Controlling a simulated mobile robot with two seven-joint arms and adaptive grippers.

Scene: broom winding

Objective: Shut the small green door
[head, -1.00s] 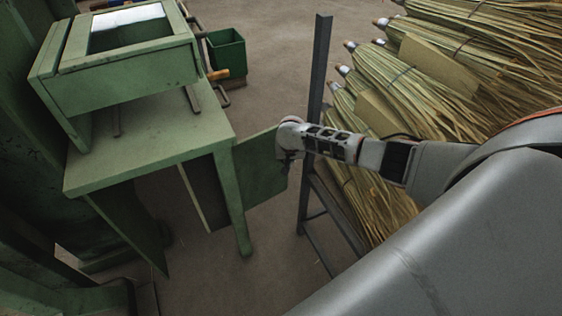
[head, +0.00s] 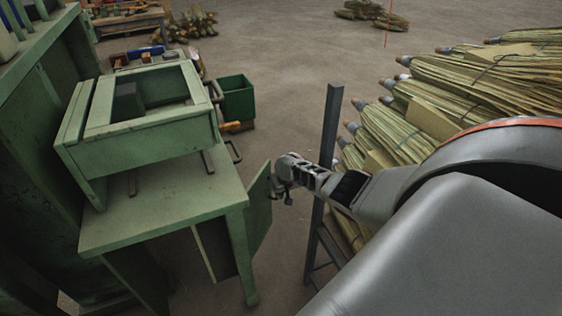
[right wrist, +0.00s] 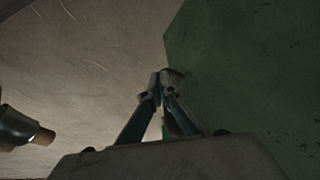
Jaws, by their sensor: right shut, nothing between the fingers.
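The small green door (head: 258,208) stands out from the right-hand leg of the green bench (head: 150,215), open and seen at a steep angle. My right gripper (head: 280,196) is at the door's outer edge, on its right side. Its fingers are shut with nothing between them. In the right wrist view the shut fingertips (right wrist: 166,78) lie against or very near the edge of a green panel (right wrist: 240,70); I cannot tell whether they touch. My left gripper is not in view.
A dark metal post (head: 328,150) stands just right of my right gripper, with stacked broom bundles (head: 425,125) behind it. A green box frame (head: 140,130) sits on the bench. A green bin (head: 236,97) stands behind.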

